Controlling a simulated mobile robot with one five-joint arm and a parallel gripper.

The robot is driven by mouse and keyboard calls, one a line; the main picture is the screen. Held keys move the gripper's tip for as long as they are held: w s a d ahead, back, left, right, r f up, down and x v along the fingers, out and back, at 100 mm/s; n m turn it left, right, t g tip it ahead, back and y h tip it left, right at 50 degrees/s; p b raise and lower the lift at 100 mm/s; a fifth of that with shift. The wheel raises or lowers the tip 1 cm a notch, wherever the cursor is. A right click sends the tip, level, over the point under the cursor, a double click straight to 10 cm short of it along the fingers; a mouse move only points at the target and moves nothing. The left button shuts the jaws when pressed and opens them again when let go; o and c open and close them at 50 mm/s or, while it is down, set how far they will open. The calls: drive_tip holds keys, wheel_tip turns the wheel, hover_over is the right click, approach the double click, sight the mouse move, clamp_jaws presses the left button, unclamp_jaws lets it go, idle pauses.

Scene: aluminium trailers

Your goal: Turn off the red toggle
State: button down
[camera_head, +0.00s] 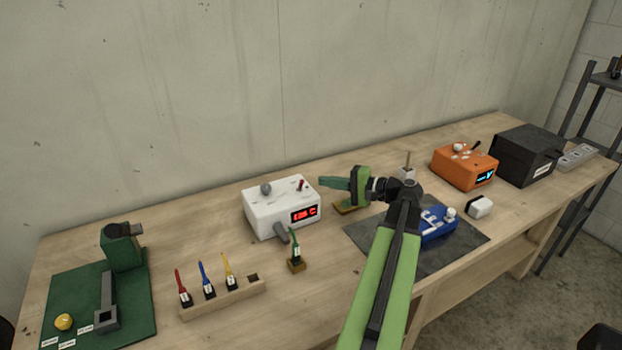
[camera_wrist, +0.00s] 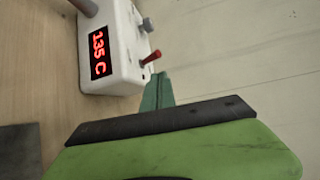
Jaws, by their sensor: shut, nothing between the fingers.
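The red toggle (camera_head: 301,184) is a small red lever on top of the white box (camera_head: 262,218), near its right end. In the wrist view the red toggle (camera_wrist: 151,58) sticks out from the white box (camera_wrist: 124,60), tilted outward. The box's red display reads about 135 C in the wrist view. My gripper (camera_head: 322,181) is shut and empty, at the right of the toggle and close to it. In the wrist view my gripper's green fingertips (camera_wrist: 160,78) lie just below the toggle with a small gap. A grey knob (camera_head: 265,189) is on the box's top left.
A small green-handled tool (camera_head: 296,250) stands in front of the box. A wooden rack (camera_head: 222,298) holds red, blue and yellow tools. To the right are a blue device (camera_head: 437,226) on a dark mat (camera_head: 467,237) and an orange box (camera_head: 459,168). The wall stands behind.

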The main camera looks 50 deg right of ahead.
drive_tip(key=p+v, duration=0.1)
drive_tip(key=v, duration=0.9)
drive_tip(key=shift+s+d, duration=0.2)
drive_tip(key=shift+s, duration=0.15)
